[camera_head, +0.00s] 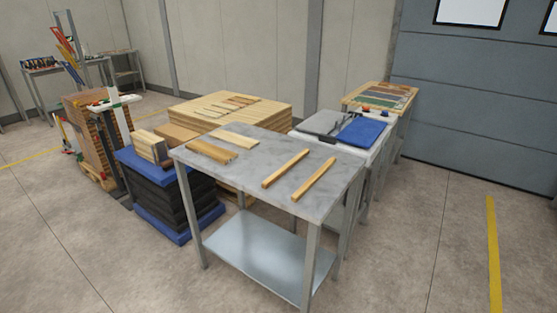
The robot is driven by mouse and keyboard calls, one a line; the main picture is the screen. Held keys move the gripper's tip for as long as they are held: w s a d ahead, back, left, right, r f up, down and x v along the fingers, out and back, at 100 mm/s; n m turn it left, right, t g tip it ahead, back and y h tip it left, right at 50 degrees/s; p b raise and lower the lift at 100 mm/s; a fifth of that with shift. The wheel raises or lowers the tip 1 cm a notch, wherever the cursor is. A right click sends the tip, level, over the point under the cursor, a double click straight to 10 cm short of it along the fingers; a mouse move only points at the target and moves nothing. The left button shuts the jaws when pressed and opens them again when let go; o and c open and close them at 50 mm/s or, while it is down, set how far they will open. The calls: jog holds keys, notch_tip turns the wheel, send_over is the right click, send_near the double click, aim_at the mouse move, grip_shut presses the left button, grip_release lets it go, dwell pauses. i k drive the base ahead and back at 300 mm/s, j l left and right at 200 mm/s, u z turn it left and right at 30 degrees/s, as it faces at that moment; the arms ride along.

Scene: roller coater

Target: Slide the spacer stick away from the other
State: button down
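Two long wooden spacer sticks lie apart on the grey marbled top of a metal table (251,160). The left spacer stick (286,168) and the right spacer stick (314,179) are nearly parallel, with a strip of bare tabletop between them. Both slant from the near edge side up to the right. Nothing touches either stick. My gripper is not in view.
A bundle of wooden strips (211,151) and a flat pale board piece (236,140) lie on the table's left part. A blue-and-black stack (166,190) stands left, a plank pile (272,115) behind. Floor in front is clear.

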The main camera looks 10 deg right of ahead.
aim_at(273, 179)
jog(key=i+l+u, duration=0.1)
jog(key=i+l, duration=0.15)
jog(key=i+l+u, duration=0.15)
jog(key=l, duration=0.65)
jog(key=l+u, duration=0.15)
jog(key=l, duration=0.65)
jog(key=i, duration=0.05)
